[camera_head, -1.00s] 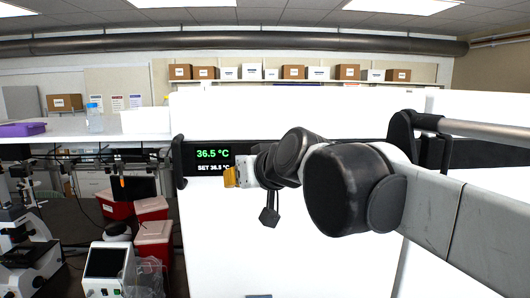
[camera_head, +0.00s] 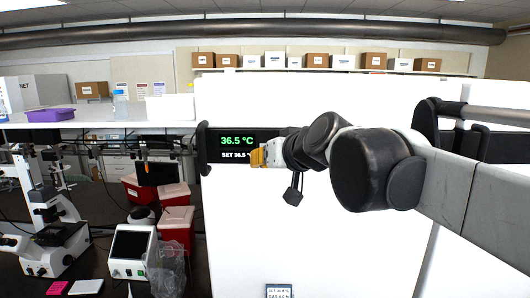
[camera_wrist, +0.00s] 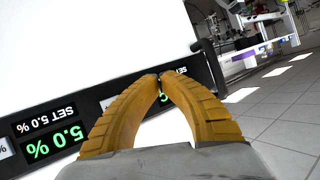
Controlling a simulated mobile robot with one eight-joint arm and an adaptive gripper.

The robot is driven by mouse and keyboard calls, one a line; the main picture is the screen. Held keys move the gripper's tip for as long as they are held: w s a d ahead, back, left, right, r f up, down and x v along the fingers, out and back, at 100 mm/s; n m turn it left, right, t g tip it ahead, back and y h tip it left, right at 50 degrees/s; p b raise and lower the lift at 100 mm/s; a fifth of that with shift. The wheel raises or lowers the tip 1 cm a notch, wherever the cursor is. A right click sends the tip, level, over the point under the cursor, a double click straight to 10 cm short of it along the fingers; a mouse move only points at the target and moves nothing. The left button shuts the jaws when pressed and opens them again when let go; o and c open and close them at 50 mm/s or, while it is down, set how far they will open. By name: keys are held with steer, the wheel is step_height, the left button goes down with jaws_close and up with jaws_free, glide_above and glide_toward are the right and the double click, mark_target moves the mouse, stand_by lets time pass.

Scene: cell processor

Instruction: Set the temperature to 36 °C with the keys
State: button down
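The temperature display (camera_head: 238,147) is on a black strip across the white cell processor (camera_head: 310,240). It reads 36.5 °C in green, with SET 36.5 °C in white below. My gripper (camera_head: 257,157) has orange fingers and is in front of the display's lower right, hiding part of the strip. In the wrist view the fingertips of my gripper (camera_wrist: 161,77) meet, with nothing seen between them. They overlap the black strip there; contact cannot be told. A second display (camera_wrist: 50,138) appears upside down, reading 5.0 % and SET 5.0 %. I cannot make out the temperature keys.
Black handles (camera_head: 203,148) stick out at the strip's left end. A white bench (camera_head: 90,120) with a bottle and a purple box is at left. Red bins (camera_head: 177,230), a small white device (camera_head: 132,250) and a microscope (camera_head: 50,225) stand below. Grey floor (camera_wrist: 285,110) is clear in the wrist view.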

steer(key=shift+w+d, duration=0.1)
steer(key=shift+w, duration=2.15)
steer(key=shift+w, duration=0.1)
steer(key=shift+w, duration=0.35)
steer(key=shift+w, duration=0.3)
steer(key=shift+s, duration=0.15)
stand_by(0.4)
steer(key=shift+s, duration=0.7)
steer(key=shift+s, duration=2.45)
steer(key=shift+f, duration=0.1)
